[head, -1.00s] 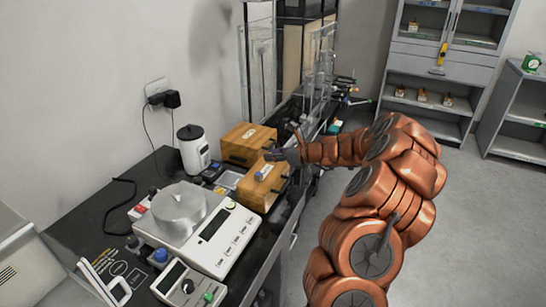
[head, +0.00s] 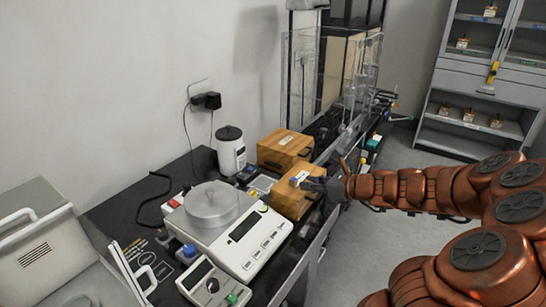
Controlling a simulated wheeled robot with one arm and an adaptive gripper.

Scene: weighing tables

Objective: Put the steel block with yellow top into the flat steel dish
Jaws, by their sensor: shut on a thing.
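My gripper (head: 325,184) is at the right end of the front wooden box on the bench, small and dark in the head view. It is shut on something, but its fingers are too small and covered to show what. I cannot make out a steel block with yellow top. A round steel-looking pan (head: 211,207) sits on the white balance (head: 246,238); I cannot tell whether it is the flat steel dish.
A front wooden box (head: 290,204) with a blue-topped item (head: 295,182) and a rear wooden box (head: 283,146) stand right of the white canister (head: 231,152). A clear glass enclosure (head: 300,75) stands behind. A control box (head: 207,284) is in front. Floor at right is clear.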

